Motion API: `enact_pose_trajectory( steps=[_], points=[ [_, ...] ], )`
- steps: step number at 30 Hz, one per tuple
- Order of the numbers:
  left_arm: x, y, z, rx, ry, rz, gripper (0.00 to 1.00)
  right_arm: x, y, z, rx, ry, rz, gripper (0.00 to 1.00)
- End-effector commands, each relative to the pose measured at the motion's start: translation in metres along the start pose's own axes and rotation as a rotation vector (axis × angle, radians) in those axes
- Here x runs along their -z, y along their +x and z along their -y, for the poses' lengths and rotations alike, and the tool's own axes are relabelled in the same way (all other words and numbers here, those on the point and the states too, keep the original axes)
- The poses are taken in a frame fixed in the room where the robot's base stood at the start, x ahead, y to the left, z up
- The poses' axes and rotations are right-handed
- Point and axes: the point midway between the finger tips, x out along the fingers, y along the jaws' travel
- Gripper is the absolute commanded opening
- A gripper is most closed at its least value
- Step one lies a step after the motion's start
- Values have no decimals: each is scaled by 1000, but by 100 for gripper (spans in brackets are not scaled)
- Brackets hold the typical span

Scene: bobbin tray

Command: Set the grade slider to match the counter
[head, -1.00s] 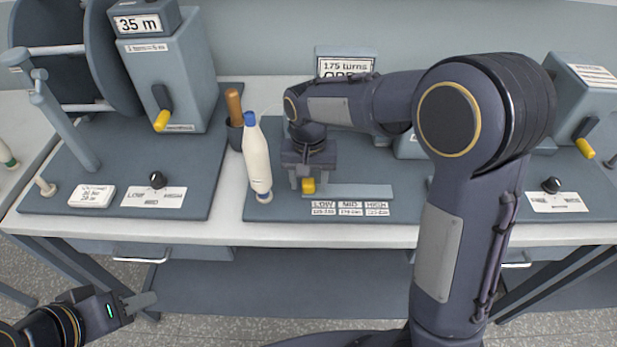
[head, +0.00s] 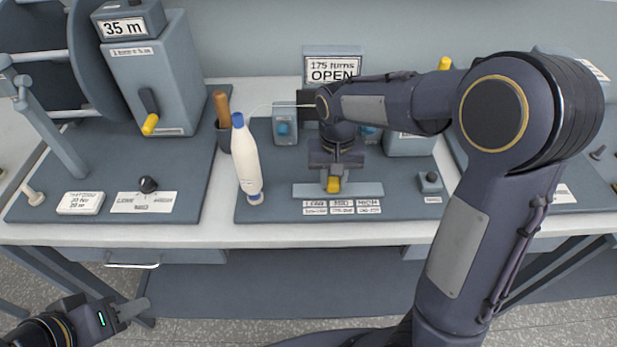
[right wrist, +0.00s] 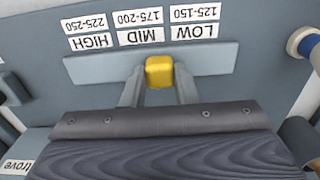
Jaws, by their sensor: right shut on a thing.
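The counter (head: 332,68) at the back reads "175 turns" and "OPEN". The grade slider's yellow knob (head: 333,185) stands on a pale track plate (head: 365,189) above labels LOW 125-150, MID 175-200 and HIGH 225-250. My right gripper (right wrist: 159,85) is shut on the yellow knob, one finger on each side. The knob (right wrist: 159,72) lies between the LOW label (right wrist: 195,31) and the MID label (right wrist: 140,37), nearer MID. My left gripper (head: 132,309) hangs empty at the lower left, off the table; its jaw gap is not clear.
A winder box (head: 155,80) with a "35 m" display stands at the left. My right arm hides part of the right side.

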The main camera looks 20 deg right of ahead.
Motion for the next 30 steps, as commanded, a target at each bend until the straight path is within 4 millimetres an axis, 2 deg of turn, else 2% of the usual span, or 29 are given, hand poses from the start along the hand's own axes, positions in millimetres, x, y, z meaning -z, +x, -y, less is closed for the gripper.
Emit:
enact_pose_trajectory(
  steps=[1, 4, 13, 14, 19, 26, 30],
  points=[
    [0, 0, 0, 0, 0, 0, 36, 1, -1, -9, 3, 4, -4, 0],
    [0, 0, 0, 0, 0, 0, 36, 0, -1, -18, 2, 3, -3, 0],
    [0, 0, 0, 0, 0, 0, 36, 0, -1, -19, 2, 0, -4, 0],
    [0, 0, 0, 0, 0, 0, 36, 0, -1, -19, 1, 0, -4, 28],
    [0, 0, 0, 0, 0, 0, 36, 0, -1, -19, 1, 0, -3, 49],
    [0, 0, 0, 0, 0, 0, 36, 0, 0, -19, 1, 0, -2, 49],
    [0, 0, 0, 0, 0, 0, 36, 1, -9, -19, 3, 0, -5, 49]
  ],
)
